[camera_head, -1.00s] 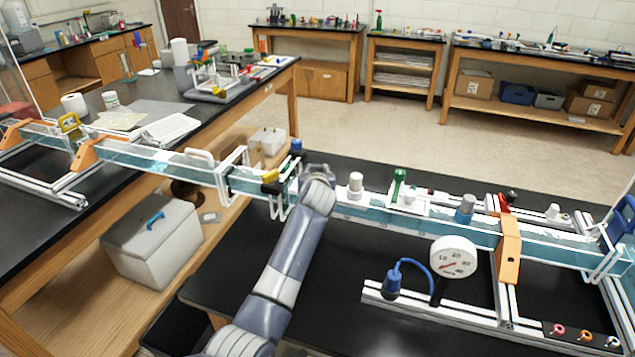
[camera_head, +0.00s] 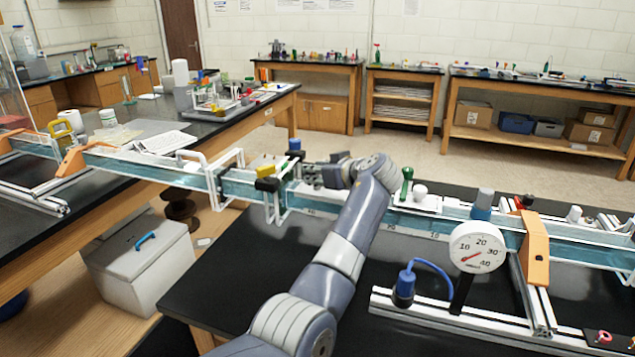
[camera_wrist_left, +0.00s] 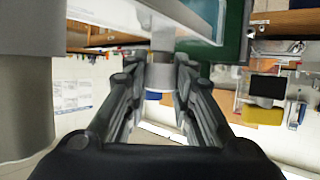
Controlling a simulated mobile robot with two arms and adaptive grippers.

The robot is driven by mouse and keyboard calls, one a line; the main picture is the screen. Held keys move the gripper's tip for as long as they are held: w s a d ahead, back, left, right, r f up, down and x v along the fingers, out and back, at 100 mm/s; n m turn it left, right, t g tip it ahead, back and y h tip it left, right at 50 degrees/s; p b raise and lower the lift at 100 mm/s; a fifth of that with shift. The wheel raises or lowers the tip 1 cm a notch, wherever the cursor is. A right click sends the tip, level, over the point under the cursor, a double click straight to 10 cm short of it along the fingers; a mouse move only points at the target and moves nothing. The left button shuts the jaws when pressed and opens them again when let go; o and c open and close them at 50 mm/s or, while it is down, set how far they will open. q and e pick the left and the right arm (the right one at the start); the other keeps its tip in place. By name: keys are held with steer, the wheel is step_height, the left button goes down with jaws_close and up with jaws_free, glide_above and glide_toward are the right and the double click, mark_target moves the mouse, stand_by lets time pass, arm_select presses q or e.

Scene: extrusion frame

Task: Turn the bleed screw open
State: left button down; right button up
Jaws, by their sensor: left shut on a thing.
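My left gripper (camera_head: 308,172) reaches in low over the clear blue channel (camera_head: 468,224), its fingers pointing left. A blue-topped piece (camera_head: 294,144) shows just beyond the fingertips. My right gripper is not in view.
A green upright piece (camera_head: 407,184), a grey-blue cylinder (camera_head: 483,204) and a round gauge (camera_head: 477,247) stand to the right. The black table top (camera_head: 250,270) is clear in front.

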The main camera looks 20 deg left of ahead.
arm_select(q)
steer(key=shift+g, duration=0.3)
steer(key=c, duration=1.3)
jaws_free()
steer(key=shift+c, duration=0.2)
step_height(320, 180, up, 10)
steer(key=shift+f, duration=0.1)
